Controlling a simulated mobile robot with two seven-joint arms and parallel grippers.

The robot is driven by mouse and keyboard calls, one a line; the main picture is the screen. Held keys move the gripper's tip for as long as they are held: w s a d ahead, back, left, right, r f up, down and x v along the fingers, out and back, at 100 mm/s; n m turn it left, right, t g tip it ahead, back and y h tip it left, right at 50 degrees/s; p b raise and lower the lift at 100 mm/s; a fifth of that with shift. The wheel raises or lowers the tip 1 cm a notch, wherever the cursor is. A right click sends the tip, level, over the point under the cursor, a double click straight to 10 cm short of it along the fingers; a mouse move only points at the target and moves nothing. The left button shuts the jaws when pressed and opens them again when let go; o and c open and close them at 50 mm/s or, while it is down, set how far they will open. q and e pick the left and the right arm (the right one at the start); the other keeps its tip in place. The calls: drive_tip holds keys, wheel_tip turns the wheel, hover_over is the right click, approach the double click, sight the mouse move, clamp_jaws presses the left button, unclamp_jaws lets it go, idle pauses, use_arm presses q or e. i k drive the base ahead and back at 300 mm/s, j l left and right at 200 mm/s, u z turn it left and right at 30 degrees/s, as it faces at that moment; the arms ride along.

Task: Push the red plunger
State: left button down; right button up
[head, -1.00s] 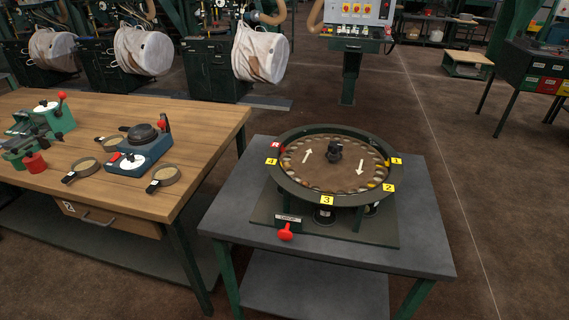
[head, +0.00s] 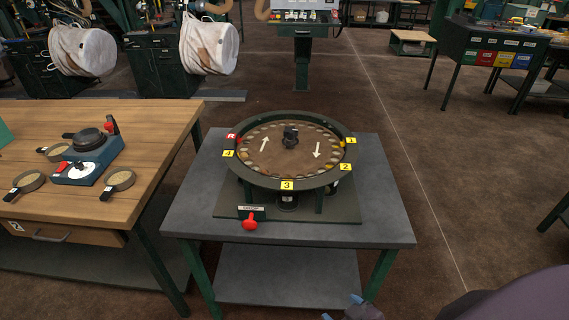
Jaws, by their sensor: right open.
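The red plunger (head: 250,221) sticks out at the front left of the round sorting device's base, below a small white label. The device is a dark round tray (head: 287,184) with white arrows and yellow number tags, standing on a grey table. My right gripper (head: 352,310) shows only in part at the bottom edge, below and to the right of the plunger and well apart from it. It is open, and most of it is cut off by the frame. My left gripper is not in view.
The grey table (head: 388,205) has bare top around the device. A wooden workbench (head: 150,165) with small pans and a blue device (head: 88,160) stands to the left. White bags (head: 208,45) hang behind. Brown floor lies open to the right.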

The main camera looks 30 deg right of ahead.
sight(250, 225)
drive_tip(key=j+z, duration=0.35)
drive_tip(key=j, duration=0.35)
drive_tip(key=j+z, duration=0.4)
drive_tip(key=j, duration=0.25)
drive_tip(key=k+j+z, duration=0.1)
drive_tip(key=j+z, duration=0.25)
drive_tip(key=j, duration=0.35)
